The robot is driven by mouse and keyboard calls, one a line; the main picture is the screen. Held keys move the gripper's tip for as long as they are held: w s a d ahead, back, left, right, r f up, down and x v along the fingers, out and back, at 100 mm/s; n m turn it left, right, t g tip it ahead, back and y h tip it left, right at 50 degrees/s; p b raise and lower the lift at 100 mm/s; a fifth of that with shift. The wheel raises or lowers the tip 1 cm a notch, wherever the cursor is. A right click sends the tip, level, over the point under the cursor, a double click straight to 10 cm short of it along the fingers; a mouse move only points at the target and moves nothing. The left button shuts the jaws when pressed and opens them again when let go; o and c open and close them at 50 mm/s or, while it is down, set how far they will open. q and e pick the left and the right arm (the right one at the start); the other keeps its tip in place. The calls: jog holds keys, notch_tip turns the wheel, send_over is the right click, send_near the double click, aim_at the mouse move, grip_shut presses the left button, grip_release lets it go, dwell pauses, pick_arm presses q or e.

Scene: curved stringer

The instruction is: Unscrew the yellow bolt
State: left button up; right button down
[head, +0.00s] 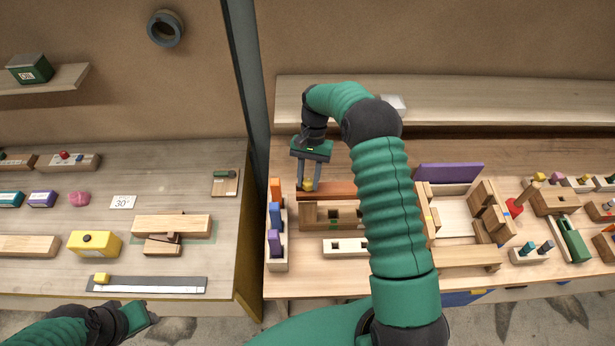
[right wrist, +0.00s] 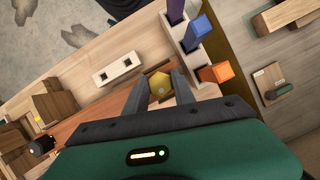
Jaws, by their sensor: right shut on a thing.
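The yellow bolt (head: 308,184) shows as a small yellow head at the left end of a reddish-brown wooden bar (head: 335,189). In the right wrist view the bolt's faceted yellow head (right wrist: 159,84) sits between the two fingers. My right gripper (head: 308,187) points down and is shut on the bolt. The bolt's lower part is hidden. My left gripper (head: 140,316) is low at the left, over the front edge of the left table, away from the bolt; its fingers are not clear.
A holder with orange, blue and purple pegs (head: 275,217) stands just left of the right gripper. A pale block with square holes (head: 346,247) lies in front. A purple panel (head: 450,173) and wooden blocks stand to the right. A dark post (head: 246,80) divides the tables.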

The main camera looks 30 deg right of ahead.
jog(key=shift+d+n+g, duration=0.1)
jog(key=shift+n+g, duration=0.2)
jog(key=shift+n, duration=0.3)
jog(key=n+h, duration=0.1)
jog(key=n, duration=0.1)
jog(key=shift+r+n, duration=0.15)
jog(key=shift+n, duration=0.15)
jog(key=n+g+h, duration=0.1)
jog(key=n, duration=0.2)
jog(key=c, duration=1)
grip_release()
jog(key=shift+w, duration=0.1)
jog(key=shift+o, duration=0.2)
jog(key=a+v, duration=0.1)
jog(key=v, duration=1)
jog(key=shift+w+d+r, duration=0.2)
jog(key=shift+d+r, duration=0.15)
jog(key=shift+d, duration=0.05)
